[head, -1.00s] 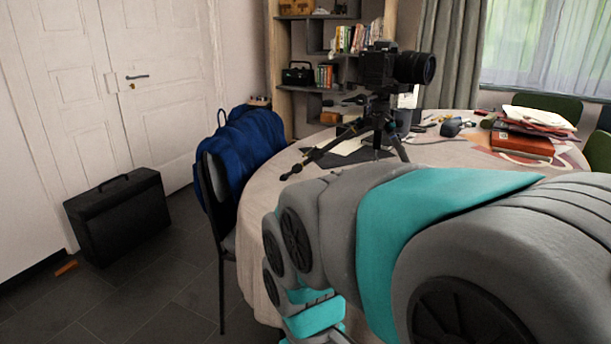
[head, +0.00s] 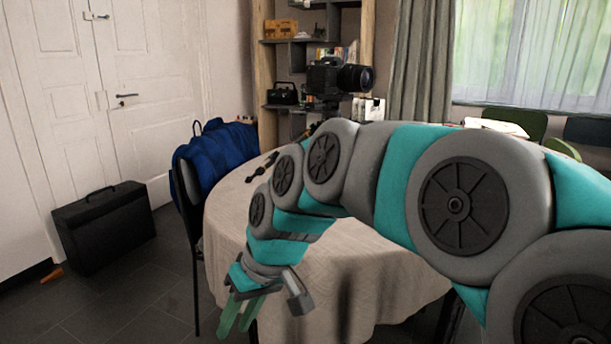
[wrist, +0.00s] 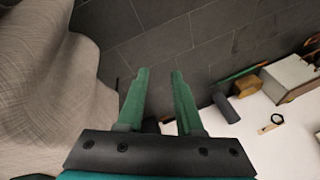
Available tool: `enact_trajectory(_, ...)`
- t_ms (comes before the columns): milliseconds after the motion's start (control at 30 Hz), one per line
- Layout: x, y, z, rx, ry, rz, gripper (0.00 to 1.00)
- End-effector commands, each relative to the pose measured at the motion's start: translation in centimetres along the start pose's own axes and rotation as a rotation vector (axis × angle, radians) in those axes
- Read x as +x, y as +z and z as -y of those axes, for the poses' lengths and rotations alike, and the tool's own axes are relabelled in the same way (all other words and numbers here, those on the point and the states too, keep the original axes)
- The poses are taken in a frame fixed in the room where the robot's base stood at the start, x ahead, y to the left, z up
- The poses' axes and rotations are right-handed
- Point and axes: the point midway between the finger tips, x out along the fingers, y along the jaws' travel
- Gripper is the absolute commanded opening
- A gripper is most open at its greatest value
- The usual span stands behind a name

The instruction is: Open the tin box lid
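My gripper (head: 237,320) hangs in front of the round table's left front side, its green fingers pointing down. In the wrist view my gripper (wrist: 159,76) is open, with nothing between the fingers and dark floor tiles beyond them. I cannot make out a tin box with certainty in either view. A small dark box with a handle (head: 283,94) stands on the back shelf, but I cannot tell whether it is tin. My arm hides much of the tabletop.
The round table (head: 226,200) has a pale cloth hanging down its side. A camera (head: 330,78) stands on it. A chair with a blue jacket (head: 212,158) is at its left. A black case (head: 105,226) stands on the floor near the white doors. Floor between them is clear.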

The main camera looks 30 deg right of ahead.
Motion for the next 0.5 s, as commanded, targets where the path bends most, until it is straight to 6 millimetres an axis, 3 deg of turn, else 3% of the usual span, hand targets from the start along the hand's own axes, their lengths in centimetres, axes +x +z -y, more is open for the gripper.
enact_trajectory(167, -1.9, -6.0, -1.7, -0.027, -0.067, -0.143, 0.35)
enact_trajectory(267, -4.0, -10.4, -3.8, -0.040, -0.106, -0.263, 0.35)
enact_trajectory(400, -8.5, -16.8, -10.0, -0.037, -0.138, -0.483, 0.35)
enact_trajectory(500, -12.0, -19.8, -15.7, -0.018, -0.125, -0.635, 0.35)
